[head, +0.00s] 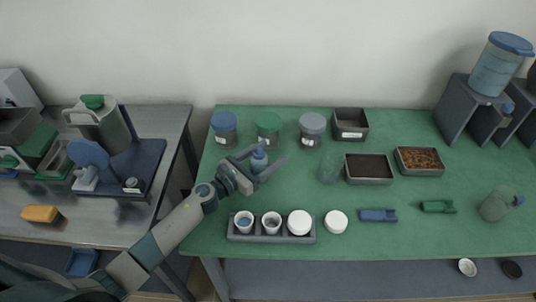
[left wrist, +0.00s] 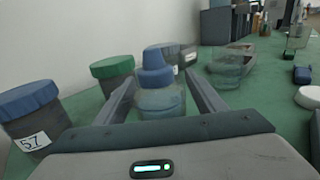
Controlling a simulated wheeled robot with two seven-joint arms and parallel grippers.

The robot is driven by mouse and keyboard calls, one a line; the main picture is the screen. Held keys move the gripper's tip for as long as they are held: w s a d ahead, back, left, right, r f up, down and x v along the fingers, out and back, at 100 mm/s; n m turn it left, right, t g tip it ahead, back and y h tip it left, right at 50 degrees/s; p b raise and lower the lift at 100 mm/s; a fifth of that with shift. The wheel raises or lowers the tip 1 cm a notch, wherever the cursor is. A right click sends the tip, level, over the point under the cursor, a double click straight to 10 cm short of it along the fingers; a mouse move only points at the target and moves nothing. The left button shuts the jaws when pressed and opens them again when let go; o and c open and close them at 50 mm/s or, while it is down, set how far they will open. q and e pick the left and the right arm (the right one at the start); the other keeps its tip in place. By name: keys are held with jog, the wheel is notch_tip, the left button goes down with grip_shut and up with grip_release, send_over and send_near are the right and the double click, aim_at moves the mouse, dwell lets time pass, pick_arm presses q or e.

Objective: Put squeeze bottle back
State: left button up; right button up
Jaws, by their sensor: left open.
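A small clear squeeze bottle with a blue cap (head: 259,160) stands upright on the green table (head: 400,235). In the left wrist view the squeeze bottle (left wrist: 160,100) sits between the two fingers. My left gripper (head: 268,154) is open, with a finger on each side of the bottle. A gap shows between the bottle and the fingers in the wrist view, so they do not appear closed on it. The bottle's lowest part is hidden behind the gripper body in the wrist view. My right gripper is not in view.
Jars with blue (head: 224,122), green (head: 268,124) and grey lids (head: 312,124) stand behind the gripper. A rack of cups (head: 240,238) lies in front. A clear vessel (head: 330,168) and dark trays (head: 368,168) are to the right. The front right table area is mostly clear.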

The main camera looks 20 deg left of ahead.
aim_at(252, 166)
pick_arm(q)
jog(key=shift+r, duration=0.2)
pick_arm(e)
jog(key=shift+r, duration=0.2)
pick_arm(q)
jog(key=b+v, duration=0.1)
jog(key=v, duration=0.6)
jog(key=shift+f+b, duration=0.15)
jog(key=shift+b, duration=0.15)
jog(key=b+v, duration=0.1)
jog(key=v, duration=0.3)
jog(key=shift+s, duration=0.1)
jog(key=shift+s+a, duration=0.25)
jog(key=shift+s, duration=0.1)
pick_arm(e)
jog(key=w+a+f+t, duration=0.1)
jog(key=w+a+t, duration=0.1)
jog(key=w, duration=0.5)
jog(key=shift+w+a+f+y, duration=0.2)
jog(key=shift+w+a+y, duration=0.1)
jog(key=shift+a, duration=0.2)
